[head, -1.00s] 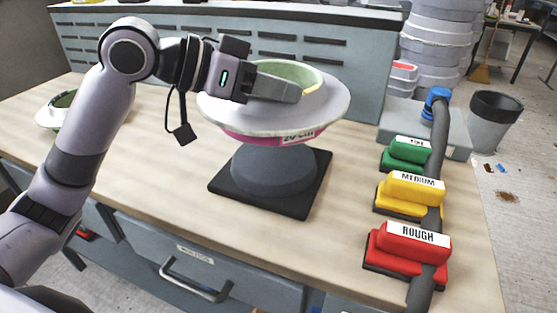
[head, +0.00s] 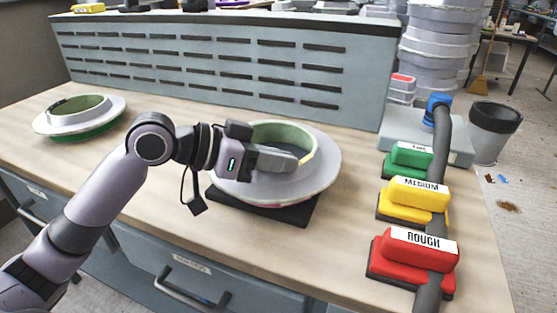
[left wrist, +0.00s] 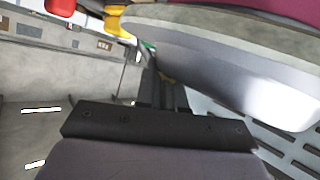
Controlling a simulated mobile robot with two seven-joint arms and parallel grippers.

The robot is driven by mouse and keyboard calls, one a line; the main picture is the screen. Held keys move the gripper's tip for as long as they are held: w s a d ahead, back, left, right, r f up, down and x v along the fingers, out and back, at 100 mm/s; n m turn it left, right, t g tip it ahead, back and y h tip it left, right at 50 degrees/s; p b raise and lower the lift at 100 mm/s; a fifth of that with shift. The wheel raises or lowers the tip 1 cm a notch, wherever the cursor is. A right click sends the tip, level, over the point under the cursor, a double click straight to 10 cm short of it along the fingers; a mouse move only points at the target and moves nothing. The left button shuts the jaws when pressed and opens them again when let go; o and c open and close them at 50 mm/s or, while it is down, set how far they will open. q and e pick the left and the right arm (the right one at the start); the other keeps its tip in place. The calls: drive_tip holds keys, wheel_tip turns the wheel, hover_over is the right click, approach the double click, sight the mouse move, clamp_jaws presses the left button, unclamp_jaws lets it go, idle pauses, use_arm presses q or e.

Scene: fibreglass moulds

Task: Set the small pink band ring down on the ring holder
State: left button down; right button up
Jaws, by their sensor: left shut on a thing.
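The small pink band ring (head: 325,172) is a wide pale grey flange with a green-lined raised collar. A strip of its pink band shows under the front edge. My left gripper (head: 290,160) is shut on its collar. In the left wrist view the ring's grey flange (left wrist: 220,65) fills the upper right, with a dark pink part at the top. The ring sits low over the ring holder, whose black square base (head: 298,213) shows beneath it. The holder's grey dome is hidden. I cannot tell whether the ring rests on it. My right gripper is out of view.
Another ring with a green band (head: 112,110) lies at the bench's left. Green, yellow and red (head: 410,255) sanding blocks line the right, beside a dark grey hose (head: 440,150). A slotted grey box (head: 240,60) stands behind. Bare wood lies between holder and blocks.

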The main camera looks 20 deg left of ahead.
use_arm(q)
drive_tip(key=c, duration=1.7)
unclamp_jaws()
drive_tip(key=shift+f, duration=0.1)
drive_tip(key=o, duration=0.5)
drive_tip(key=shift+c, duration=0.2)
drive_tip(key=shift+r, duration=0.2)
drive_tip(key=b+v, duration=0.1)
drive_tip(key=v, duration=1.1)
drive_tip(key=shift+d, duration=0.1)
